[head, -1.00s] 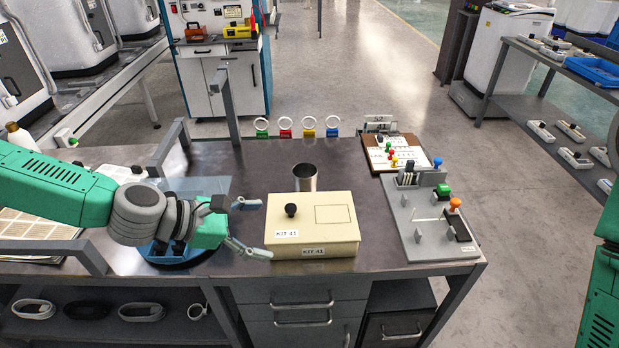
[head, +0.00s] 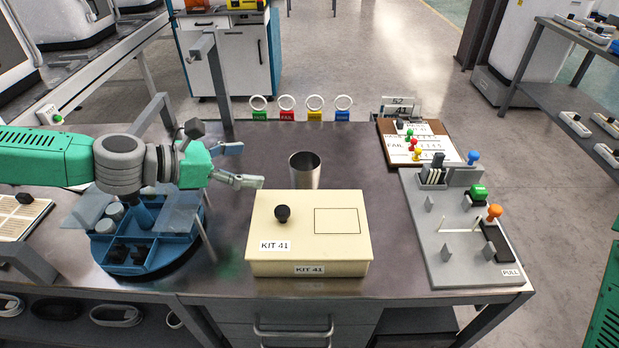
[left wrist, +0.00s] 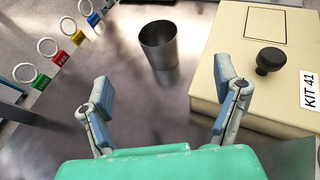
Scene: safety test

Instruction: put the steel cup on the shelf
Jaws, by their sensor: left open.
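The steel cup (head: 304,171) stands upright on the dark bench top, just behind the cream KIT 41 box (head: 308,240). In the left wrist view the cup (left wrist: 159,47) is ahead of my fingers, roughly midway between their lines. My left gripper (head: 241,165) is open and empty, left of the cup and apart from it. Its two spread fingers also show in the left wrist view (left wrist: 166,100). My right gripper is out of the head view. A shelf (head: 95,314) under the bench holds several oval items; I cannot tell whether it is the task's shelf.
The box with its black knob (head: 282,213) is close beside the left gripper's path area. A blue round tray (head: 150,265) is under the left arm. Coloured ring tags (head: 287,108) line the back edge. A grey fixture board (head: 468,240) and clipboard (head: 415,143) are at right.

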